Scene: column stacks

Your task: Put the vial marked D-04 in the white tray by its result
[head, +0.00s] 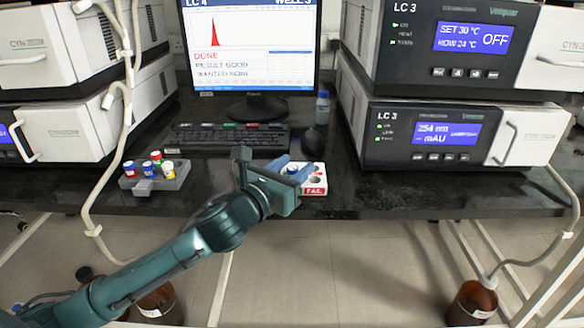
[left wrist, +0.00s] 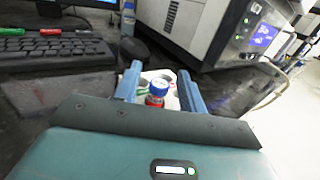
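The white tray (head: 316,184) lies near the bench's front edge, with round holes and a red label that seems to read FAIL. My left gripper (head: 291,170) is above it and hides part of it. In the left wrist view, a blue-capped vial (left wrist: 157,92) with a red band is between my blue fingers (left wrist: 159,85), with gaps visible on both sides. The white tray (left wrist: 152,75) shows around it. I cannot read the vial's mark or tell how deep it sits. My right gripper is out of view.
A grey rack (head: 172,183) holds several capped vials at left. The monitor (head: 250,45) reads DONE, RESULT GOOD. A keyboard (head: 225,138), mouse (head: 313,140) and small bottle (head: 322,107) stand behind. Instrument stacks (head: 460,135) flank the bench; a pale tube (head: 92,185) hangs at left.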

